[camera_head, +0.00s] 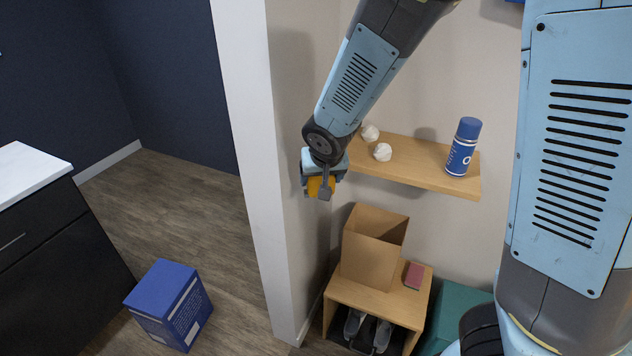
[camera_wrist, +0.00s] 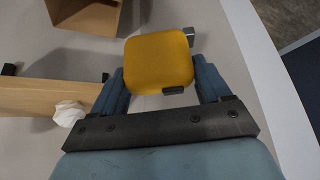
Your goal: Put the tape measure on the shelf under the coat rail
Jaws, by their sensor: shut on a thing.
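My gripper (camera_head: 319,188) is shut on the yellow-orange tape measure, held in the air left of the wooden wall shelf (camera_head: 425,168). In the wrist view the tape measure (camera_wrist: 158,60) sits between both fingers of my gripper (camera_wrist: 160,78), with a grey metal end showing at its upper right. The shelf (camera_wrist: 45,97) is at the left there, apart from the tape measure. I cannot make out a coat rail.
Below the shelf, an open cardboard box (camera_head: 370,262) and a small red block (camera_head: 414,275) sit on a wooden bench (camera_head: 385,304) with shoes inside. A white wall end (camera_head: 262,180) stands left of my gripper. A blue box (camera_head: 170,303) is on the floor. The shelf's middle is clear.

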